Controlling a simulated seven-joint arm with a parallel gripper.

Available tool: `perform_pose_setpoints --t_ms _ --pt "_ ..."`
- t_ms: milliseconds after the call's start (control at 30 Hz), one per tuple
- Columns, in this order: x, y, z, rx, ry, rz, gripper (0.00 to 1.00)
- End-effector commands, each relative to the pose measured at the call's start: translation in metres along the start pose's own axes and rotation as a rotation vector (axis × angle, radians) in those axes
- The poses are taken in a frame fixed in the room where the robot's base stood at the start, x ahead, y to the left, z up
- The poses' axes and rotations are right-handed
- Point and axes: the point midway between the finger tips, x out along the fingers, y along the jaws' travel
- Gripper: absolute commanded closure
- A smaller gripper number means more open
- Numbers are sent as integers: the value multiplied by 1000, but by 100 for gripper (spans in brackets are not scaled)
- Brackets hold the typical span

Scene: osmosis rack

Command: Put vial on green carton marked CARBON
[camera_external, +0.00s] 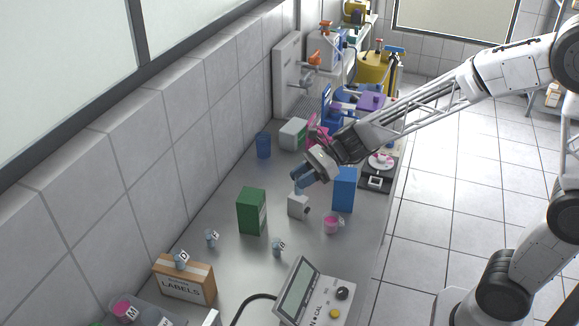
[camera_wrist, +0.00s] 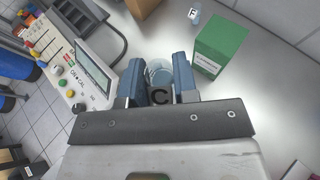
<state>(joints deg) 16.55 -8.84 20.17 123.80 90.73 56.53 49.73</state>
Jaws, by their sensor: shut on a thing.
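My gripper (camera_wrist: 158,82) is shut on a small pale-blue vial (camera_wrist: 160,70) with a black letter C on its label. The vial sits between the two blue fingers. In the external view my gripper (camera_external: 304,179) is above the table, behind and to the right of the green carton (camera_external: 251,211), and the held vial is mostly hidden by the fingers. The green carton stands upright on the table. In the wrist view the carton (camera_wrist: 220,45) is at the upper right, apart from the fingers.
A small white box (camera_external: 298,206) stands under my gripper, with a blue carton (camera_external: 345,190) right of it. A pink cup (camera_external: 333,225) and two small vials (camera_external: 277,248) (camera_external: 211,238) stand nearby. A cardboard LABELS box (camera_external: 184,279) bears another vial (camera_external: 181,259). A console (camera_external: 308,293) is in front.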

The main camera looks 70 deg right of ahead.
Motion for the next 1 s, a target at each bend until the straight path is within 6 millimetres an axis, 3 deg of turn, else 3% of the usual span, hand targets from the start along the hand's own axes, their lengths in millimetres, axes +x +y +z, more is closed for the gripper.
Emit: perform_pose_setpoints --t_ms 200,567,767,1000 --pt "0 15 5 -7 1 16 95" --pt "0 16 5 -7 1 17 95" --pt "4 11 5 -6 1 17 95" --pt "20 -8 9 -6 1 17 95"
